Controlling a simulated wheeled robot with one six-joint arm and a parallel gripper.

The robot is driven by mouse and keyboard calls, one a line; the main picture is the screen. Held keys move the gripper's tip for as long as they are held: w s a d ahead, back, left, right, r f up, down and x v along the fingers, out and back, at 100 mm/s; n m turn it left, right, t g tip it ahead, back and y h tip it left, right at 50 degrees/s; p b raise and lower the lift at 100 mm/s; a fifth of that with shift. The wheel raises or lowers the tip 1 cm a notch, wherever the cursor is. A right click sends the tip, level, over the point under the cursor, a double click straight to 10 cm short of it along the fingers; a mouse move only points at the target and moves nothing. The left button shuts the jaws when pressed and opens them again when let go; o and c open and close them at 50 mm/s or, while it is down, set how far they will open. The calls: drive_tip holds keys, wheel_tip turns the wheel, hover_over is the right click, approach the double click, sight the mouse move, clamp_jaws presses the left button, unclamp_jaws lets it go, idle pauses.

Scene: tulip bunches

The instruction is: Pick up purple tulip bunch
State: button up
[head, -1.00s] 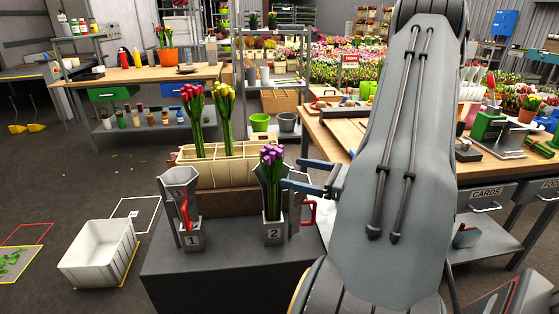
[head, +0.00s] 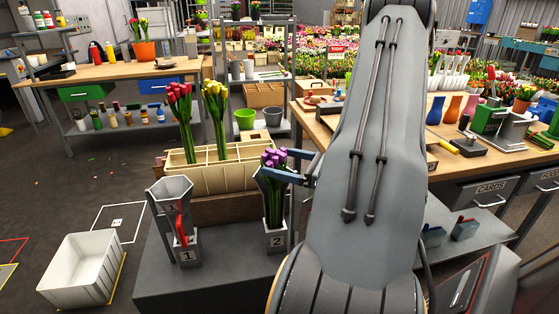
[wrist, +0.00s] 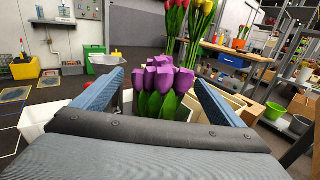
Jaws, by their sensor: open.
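The purple tulip bunch (head: 272,178) stands upright in the grey holder marked 2 (head: 275,238) on the dark grey stand. In the wrist view its purple heads (wrist: 163,77) and green leaves show between the two blue fingers of my gripper (wrist: 160,92). In the head view my gripper (head: 283,166) reaches in from the right at the height of the blooms, with a blue finger partly in front of them. The fingers are apart. Whether they touch the bunch cannot be told. The stems are hidden in the wrist view.
Holder 1 (head: 186,250) with a red handle stands to the left. Behind is a beige divided crate (head: 180,178) with red tulips (head: 181,112) and yellow tulips (head: 216,108). A white bin (head: 84,268) is on the floor at left. A wooden workbench (head: 312,120) is at right.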

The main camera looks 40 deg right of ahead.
drive_tip(key=shift+p+x, duration=0.45)
drive_tip(key=shift+x, duration=2.85)
drive_tip(key=shift+d, duration=0.2)
drive_tip(key=shift+c, duration=0.3)
drive_tip(key=c, duration=1.3)
wheel_tip(320, 180, up, 38)
drive_tip(key=p, duration=2.3)
drive_tip(key=shift+f, duration=0.15)
